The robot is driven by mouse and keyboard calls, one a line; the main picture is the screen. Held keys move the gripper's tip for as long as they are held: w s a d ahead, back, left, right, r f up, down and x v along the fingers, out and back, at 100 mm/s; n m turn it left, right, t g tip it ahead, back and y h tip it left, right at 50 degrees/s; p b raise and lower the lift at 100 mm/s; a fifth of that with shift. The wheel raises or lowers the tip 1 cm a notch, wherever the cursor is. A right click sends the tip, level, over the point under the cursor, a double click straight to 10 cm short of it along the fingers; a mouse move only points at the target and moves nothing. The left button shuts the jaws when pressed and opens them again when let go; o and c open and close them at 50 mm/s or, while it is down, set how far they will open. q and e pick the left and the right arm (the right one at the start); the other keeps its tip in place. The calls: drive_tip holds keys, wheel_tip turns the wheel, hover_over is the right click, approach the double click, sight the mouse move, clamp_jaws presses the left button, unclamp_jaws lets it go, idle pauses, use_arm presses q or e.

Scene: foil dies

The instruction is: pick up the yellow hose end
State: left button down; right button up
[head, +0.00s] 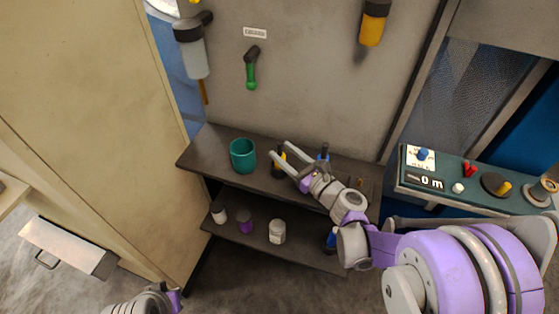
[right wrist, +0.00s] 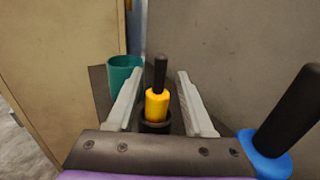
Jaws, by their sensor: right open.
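The yellow hose end (right wrist: 156,104) has a black tip and stands upright in a dark round holder in the right wrist view. In the head view it (head: 279,169) shows only in part, on the upper shelf behind my gripper. My right gripper (head: 280,149) is open, with its fingers reaching over the shelf. In the right wrist view its two fingers (right wrist: 161,72) lie on either side of the yellow hose end, with a gap on each side. Of my left arm, only a part shows at the bottom edge of the head view, with no fingers visible.
A teal cup (head: 243,156) stands left of the yellow hose end on the upper shelf (head: 205,150). A black-and-blue hose end (right wrist: 268,155) stands close on the right. Jars (head: 277,232) sit on the lower shelf. A green control panel (head: 440,197) is at the right.

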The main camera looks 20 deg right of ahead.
drive_tip(key=x, duration=0.5)
drive_tip(key=shift+w+a, duration=0.1)
clamp_jaws()
idle(1.2)
